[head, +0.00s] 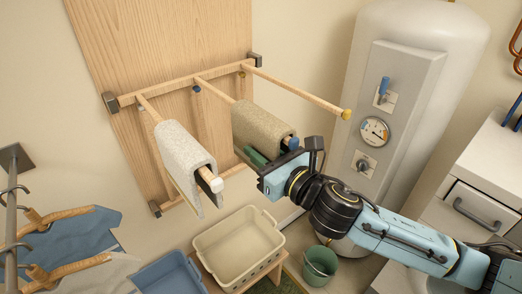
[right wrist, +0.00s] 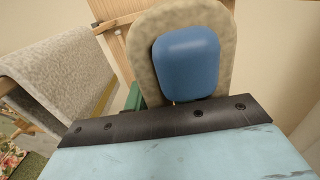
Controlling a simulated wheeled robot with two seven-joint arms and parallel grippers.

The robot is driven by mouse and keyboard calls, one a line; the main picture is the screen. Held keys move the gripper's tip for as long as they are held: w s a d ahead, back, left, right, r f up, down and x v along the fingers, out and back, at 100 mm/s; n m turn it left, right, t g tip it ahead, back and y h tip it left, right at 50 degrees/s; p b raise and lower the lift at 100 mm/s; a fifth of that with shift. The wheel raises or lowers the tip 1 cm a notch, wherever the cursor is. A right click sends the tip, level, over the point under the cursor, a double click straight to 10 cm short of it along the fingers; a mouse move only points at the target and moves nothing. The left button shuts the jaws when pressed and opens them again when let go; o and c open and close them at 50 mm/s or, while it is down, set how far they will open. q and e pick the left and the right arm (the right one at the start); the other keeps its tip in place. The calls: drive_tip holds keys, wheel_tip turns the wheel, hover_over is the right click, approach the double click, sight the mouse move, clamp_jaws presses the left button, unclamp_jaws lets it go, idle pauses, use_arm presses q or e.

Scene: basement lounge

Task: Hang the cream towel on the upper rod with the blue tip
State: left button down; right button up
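The cream towel (head: 262,128) looks tan-beige here and hangs folded over the middle rod of the wooden rack. The rod's blue tip (head: 290,143) sticks out at the towel's near end. In the right wrist view the blue tip (right wrist: 187,62) is close in front, with the towel's arched end (right wrist: 225,45) around it. My right gripper (head: 290,165) is at this end, just below the tip. Its fingers look spread apart, though they are mostly hidden; a green piece (head: 256,157) shows at the towel's lower edge. My left gripper is not in view.
A pale grey towel (head: 183,150) hangs on the white-tipped rod to the left. The yellow-tipped rod (head: 310,92) on the right is bare. Below are a cream basket (head: 238,243), a blue bin (head: 170,275) and a green bucket (head: 320,265). A white tank (head: 430,50) stands right.

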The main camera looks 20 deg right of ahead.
drive_tip(key=shift+o, duration=1.1)
drive_tip(key=shift+s, duration=0.1)
drive_tip(key=p+v, duration=0.1)
drive_tip(key=v, duration=1.2)
drive_tip(key=shift+p, duration=0.4)
drive_tip(key=shift+d, duration=0.1)
